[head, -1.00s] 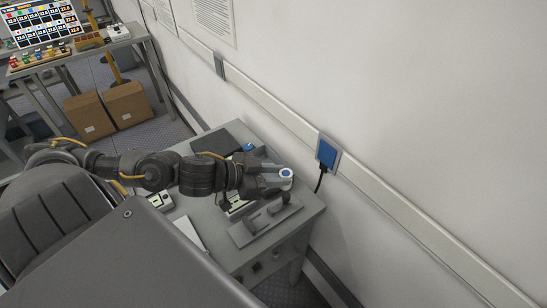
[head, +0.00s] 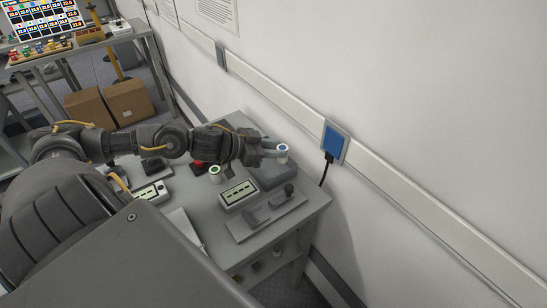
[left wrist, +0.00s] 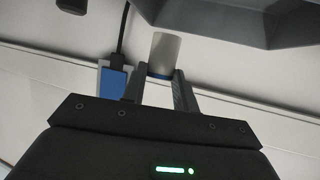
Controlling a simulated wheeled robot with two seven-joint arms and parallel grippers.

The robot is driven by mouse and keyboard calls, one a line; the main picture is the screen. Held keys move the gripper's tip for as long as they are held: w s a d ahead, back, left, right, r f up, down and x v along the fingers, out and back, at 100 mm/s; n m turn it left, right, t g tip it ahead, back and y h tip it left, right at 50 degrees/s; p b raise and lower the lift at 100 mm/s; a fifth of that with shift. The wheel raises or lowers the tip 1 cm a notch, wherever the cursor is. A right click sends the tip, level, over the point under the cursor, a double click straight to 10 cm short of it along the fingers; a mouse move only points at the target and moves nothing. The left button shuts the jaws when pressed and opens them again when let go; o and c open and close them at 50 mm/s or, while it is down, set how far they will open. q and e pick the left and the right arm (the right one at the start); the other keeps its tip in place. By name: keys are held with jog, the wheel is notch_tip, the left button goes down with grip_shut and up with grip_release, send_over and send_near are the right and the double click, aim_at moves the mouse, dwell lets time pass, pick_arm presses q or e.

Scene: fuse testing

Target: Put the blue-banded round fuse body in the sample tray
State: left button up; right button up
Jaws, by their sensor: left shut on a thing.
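My left gripper (head: 276,153) is shut on the blue-banded round fuse body (head: 283,148), a pale cylinder with a blue ring on its top end. It is held above the right rear part of the bench, near the wall. In the left wrist view the fuse body (left wrist: 164,50) sits between the two fingertips (left wrist: 160,80), its blue band close to them. A grey box-like piece (head: 275,174) stands below the gripper; I cannot tell whether it is the sample tray. A grey walled piece (left wrist: 245,25) fills the upper right of the wrist view. My right gripper is out of view.
A green-ringed fuse body (head: 215,172) stands left of the grey box, with a red thing (head: 199,164) beside it. A meter (head: 238,193) and a fixture with a dark knob (head: 268,216) are nearer the front. A blue wall panel (head: 334,142) has a hanging cable.

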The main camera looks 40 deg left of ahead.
pick_arm(q)
jog(key=shift+w+a+f, duration=0.35)
jog(key=shift+w+f, duration=0.05)
jog(key=shift+f, duration=0.2)
jog(key=shift+w+a+f, duration=0.3)
jog(key=shift+w+f, duration=0.1)
jog(key=shift+f, duration=0.2)
notch_tip(320, 180, down, 2)
jog(key=shift+a+f+p, duration=0.1)
jog(key=shift+f+p, duration=0.05)
jog(key=shift+p, duration=0.2)
jog(key=shift+f, duration=0.5)
jog(key=shift+f, duration=0.2)
jog(key=o, duration=1.1)
jog(key=shift+c, duration=0.2)
jog(key=shift+r, duration=0.1)
